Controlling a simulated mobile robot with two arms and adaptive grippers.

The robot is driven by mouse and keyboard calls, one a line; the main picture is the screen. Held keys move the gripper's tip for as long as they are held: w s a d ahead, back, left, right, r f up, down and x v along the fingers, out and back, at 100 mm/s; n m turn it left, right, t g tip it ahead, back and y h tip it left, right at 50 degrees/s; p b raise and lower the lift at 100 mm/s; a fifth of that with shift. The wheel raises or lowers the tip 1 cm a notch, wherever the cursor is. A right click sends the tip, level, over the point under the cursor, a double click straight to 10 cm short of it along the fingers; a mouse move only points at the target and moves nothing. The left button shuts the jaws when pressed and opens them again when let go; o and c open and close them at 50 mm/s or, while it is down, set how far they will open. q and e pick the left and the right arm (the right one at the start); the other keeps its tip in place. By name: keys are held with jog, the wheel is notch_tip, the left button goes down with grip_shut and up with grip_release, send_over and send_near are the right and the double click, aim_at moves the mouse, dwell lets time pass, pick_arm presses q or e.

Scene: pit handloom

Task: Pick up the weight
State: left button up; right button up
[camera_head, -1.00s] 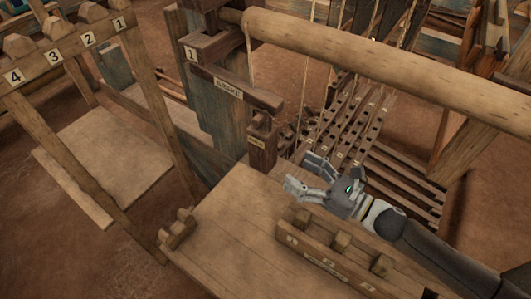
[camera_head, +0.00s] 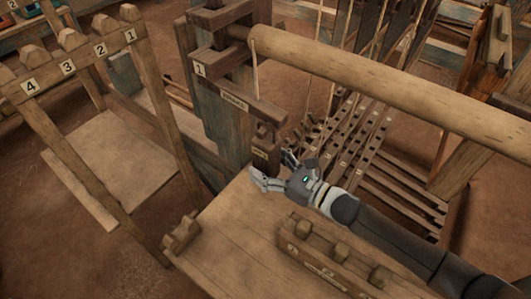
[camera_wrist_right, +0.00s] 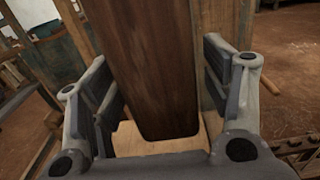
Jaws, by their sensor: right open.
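The weight appears to be the dark wooden block (camera_head: 262,150) with a small label, hanging below the outer end of the brake lever (camera_head: 240,103). My right gripper (camera_head: 273,170) is open at the block's lower part. In the right wrist view, a dark tapered wooden block (camera_wrist_right: 155,75) stands between the two spread fingers, with its lower end near the palm. Gaps show on both sides, so the fingers do not appear closed on it. My left gripper is out of view.
A wooden bench (camera_head: 225,235) lies below the gripper, with a notched rack (camera_head: 325,265) holding pegs. The thick round beam (camera_head: 390,80) runs above right. Slotted bars (camera_head: 365,135) lie behind the arm. A numbered frame (camera_head: 75,60) stands left.

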jog(key=shift+w+a+f, duration=0.1)
jog(key=shift+w+a, duration=0.15)
jog(key=shift+a, duration=0.05)
jog(key=shift+c, duration=0.4)
